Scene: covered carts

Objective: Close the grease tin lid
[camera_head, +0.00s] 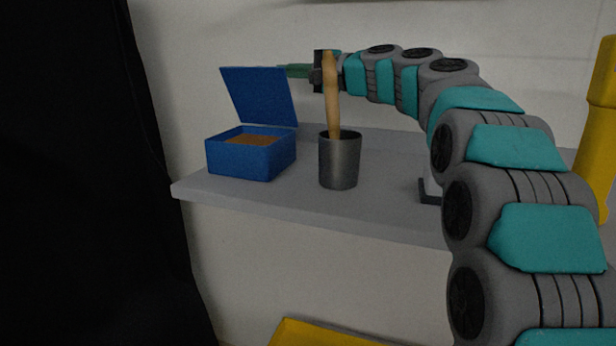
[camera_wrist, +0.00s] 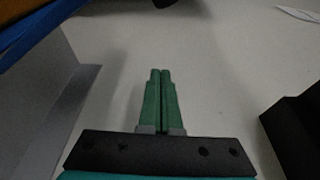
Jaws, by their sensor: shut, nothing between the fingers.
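The grease tin is a blue square box (camera_head: 240,160) on the left part of the grey shelf in the head view, with brown content (camera_head: 250,139) inside. Its blue lid (camera_head: 260,95) stands open, tilted up and back from the rear edge. My gripper (camera_head: 290,71) is at the height of the lid's upper edge, just behind and to the right of it; whether it touches the lid cannot be told. In the wrist view its green fingers (camera_wrist: 160,75) are shut together and empty. A blue edge (camera_wrist: 45,35) shows at the upper left there.
A dark grey cup (camera_head: 339,162) with a wooden handle (camera_head: 332,95) in it stands right of the tin, in front of my wrist. The grey shelf (camera_head: 290,205) has its front edge below. A yellow post (camera_head: 597,130) is at the far right, a black panel (camera_head: 80,180) at the left.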

